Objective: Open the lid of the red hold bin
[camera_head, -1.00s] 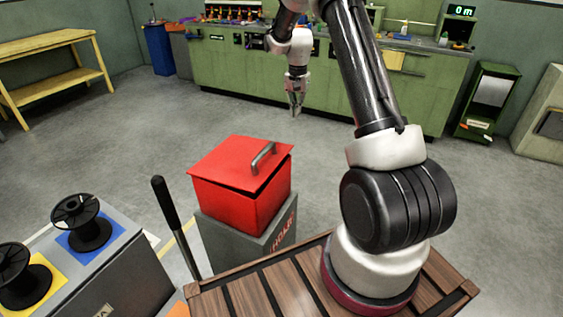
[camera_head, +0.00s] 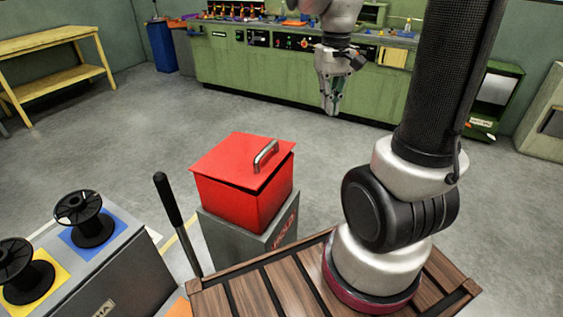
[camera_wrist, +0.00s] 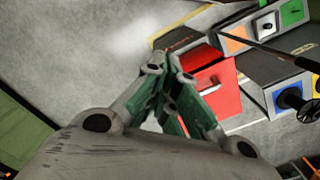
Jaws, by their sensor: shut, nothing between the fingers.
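The red hold bin (camera_head: 236,205) stands on a grey pedestal in the head view, left of centre. Its red lid (camera_head: 228,160) lies on top, with a narrow dark gap along its front edge. A grey bar handle (camera_head: 265,156) is fixed to the lid near its right side. The bin also shows in the wrist view (camera_wrist: 213,88), partly hidden behind the fingers. My gripper (camera_head: 332,110) is shut and empty, pointing down in the air, above and to the right of the bin and apart from it. Its fingers also show in the wrist view (camera_wrist: 172,68).
A grey stand with black spools (camera_head: 86,218) on blue and yellow squares is at lower left. A black lever (camera_head: 168,200) rises left of the bin. A green workbench (camera_head: 250,75) and a yellow table (camera_head: 50,65) stand behind. The floor between is clear.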

